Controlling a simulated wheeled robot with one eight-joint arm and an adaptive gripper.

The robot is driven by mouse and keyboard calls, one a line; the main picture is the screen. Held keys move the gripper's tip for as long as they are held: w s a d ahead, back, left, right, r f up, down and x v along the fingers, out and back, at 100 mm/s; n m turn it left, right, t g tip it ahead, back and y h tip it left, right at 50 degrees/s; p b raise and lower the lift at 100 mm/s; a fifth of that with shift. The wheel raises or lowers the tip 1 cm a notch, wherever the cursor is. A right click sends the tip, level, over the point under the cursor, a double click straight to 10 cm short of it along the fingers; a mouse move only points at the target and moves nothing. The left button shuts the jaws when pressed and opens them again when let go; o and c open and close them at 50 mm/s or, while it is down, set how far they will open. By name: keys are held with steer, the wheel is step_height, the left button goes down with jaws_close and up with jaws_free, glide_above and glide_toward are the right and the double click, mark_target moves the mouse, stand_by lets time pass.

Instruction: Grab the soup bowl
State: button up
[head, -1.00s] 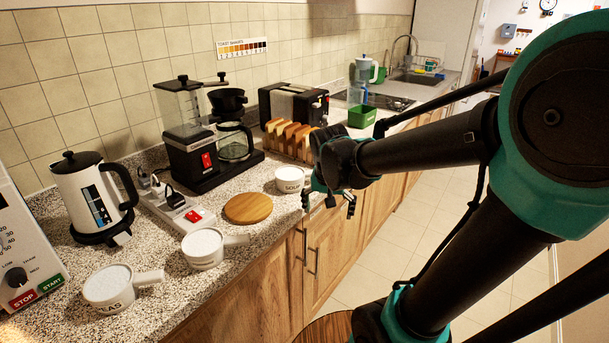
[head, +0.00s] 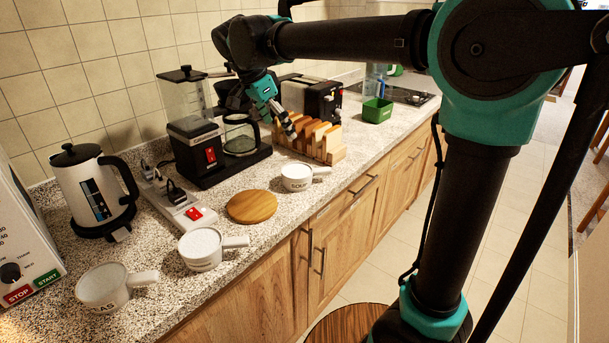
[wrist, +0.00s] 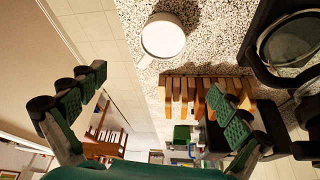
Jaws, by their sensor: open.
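The soup bowl (head: 297,178), a small white bowl with a side handle and "SOUP" lettering, stands upright near the counter's front edge, right of a round wooden board. My gripper (head: 284,124) is above and behind the bowl, in front of the toast rack in the head view. In the wrist view my gripper (wrist: 156,88) has its fingers spread wide with nothing between them. It does not touch the bowl. The far finger is partly hidden in the head view.
Two similar white handled bowls (head: 204,249) (head: 103,290) stand at the front left. The wooden board (head: 252,207) lies beside the soup bowl. A toast rack with slices (head: 328,150), a coffee maker (head: 205,150) and a toaster (head: 322,95) stand behind it.

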glide_toward(298, 169)
steer(key=x, duration=0.5)
steer(key=shift+s+d+f, duration=0.1)
steer(key=shift+d, duration=0.1)
steer(key=shift+a+x, duration=0.2)
steer(key=shift+x, duration=2.5)
steer(key=c, duration=1.4)
steer(key=shift+o, duration=0.2)
